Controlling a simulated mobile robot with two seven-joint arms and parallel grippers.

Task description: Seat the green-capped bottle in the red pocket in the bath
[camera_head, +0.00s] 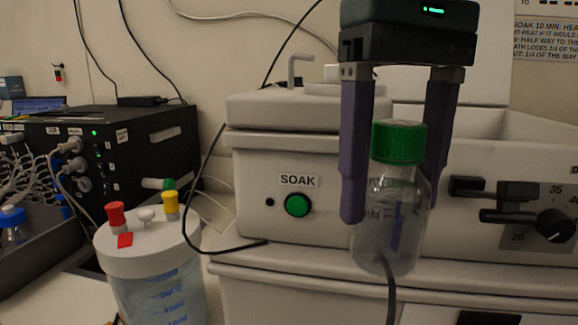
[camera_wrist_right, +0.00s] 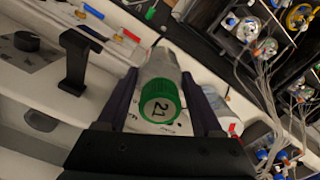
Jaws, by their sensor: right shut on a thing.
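The green-capped bottle (camera_head: 398,225) is clear and upright, with a green cap (camera_head: 398,142). My right gripper (camera_head: 393,208) points down with its two purple fingers on either side of the bottle, shut on it. The bottle is held in front of the white bath (camera_head: 335,150), whose front has a "SOAK" label and a green button (camera_head: 297,205). Inside the bath cannot be seen in the head view, and no red pocket can be made out. My left gripper is not in view.
A white-lidded vessel (camera_head: 150,245) with red and yellow fittings stands at the lower left. A black control box (camera_head: 115,150) with cables is behind it. A black lever (camera_head: 510,217) and knob (camera_head: 553,226) project from the front panel at the right. A black cable runs across the bath's front.

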